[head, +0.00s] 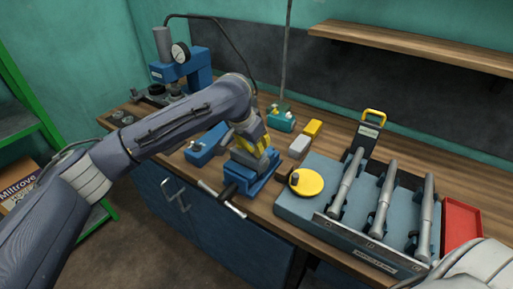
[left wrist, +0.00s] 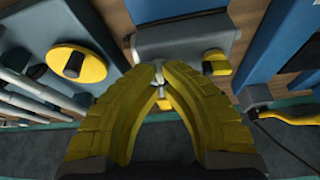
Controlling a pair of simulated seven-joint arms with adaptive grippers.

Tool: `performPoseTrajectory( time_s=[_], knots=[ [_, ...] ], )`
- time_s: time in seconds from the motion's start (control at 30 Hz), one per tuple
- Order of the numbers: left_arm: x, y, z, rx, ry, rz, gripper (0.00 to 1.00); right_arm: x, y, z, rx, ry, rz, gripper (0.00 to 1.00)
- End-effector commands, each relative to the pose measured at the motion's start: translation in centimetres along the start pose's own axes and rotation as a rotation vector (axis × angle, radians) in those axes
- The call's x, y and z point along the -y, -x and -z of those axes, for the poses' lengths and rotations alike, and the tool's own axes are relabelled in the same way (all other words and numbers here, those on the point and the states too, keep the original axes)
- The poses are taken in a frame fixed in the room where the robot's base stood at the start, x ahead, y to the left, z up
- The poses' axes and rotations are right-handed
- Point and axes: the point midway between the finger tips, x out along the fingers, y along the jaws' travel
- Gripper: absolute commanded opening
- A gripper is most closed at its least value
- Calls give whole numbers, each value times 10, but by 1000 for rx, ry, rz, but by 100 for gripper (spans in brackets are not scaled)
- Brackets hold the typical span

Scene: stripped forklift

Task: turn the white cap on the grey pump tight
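The grey pump (head: 246,159) sits in a blue vise (head: 238,180) at the bench's front edge. In the left wrist view the pump (left wrist: 187,42) lies just beyond my left gripper's fingertips. My left gripper (head: 257,146) is over the pump. In the left wrist view its yellow fingers (left wrist: 161,70) meet in a narrow V, closed around a small whitish piece, apparently the white cap (left wrist: 158,76). The fingers hide most of the cap, so its seating cannot be seen. My right gripper is out of view; only part of my right arm shows at lower right.
A yellow disc with a dark knob (head: 306,182) and a rack of several grey cylinders (head: 345,238) stand right of the vise. A red tray (head: 462,222) is farther right. A blue gauge press (head: 185,67) stands at the back left. A vise handle (head: 222,199) sticks out in front.

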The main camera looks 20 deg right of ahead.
Motion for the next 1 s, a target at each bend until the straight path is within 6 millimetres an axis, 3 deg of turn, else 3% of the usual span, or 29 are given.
performPoseTrajectory(
  time_s=[0.27, 1.0],
  knots=[
    [3, 0, 0, 0, -114, -44, 0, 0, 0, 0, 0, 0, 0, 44],
    [6, 0, 2, 0, -701, -289, 0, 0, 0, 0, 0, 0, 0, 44]
  ],
)
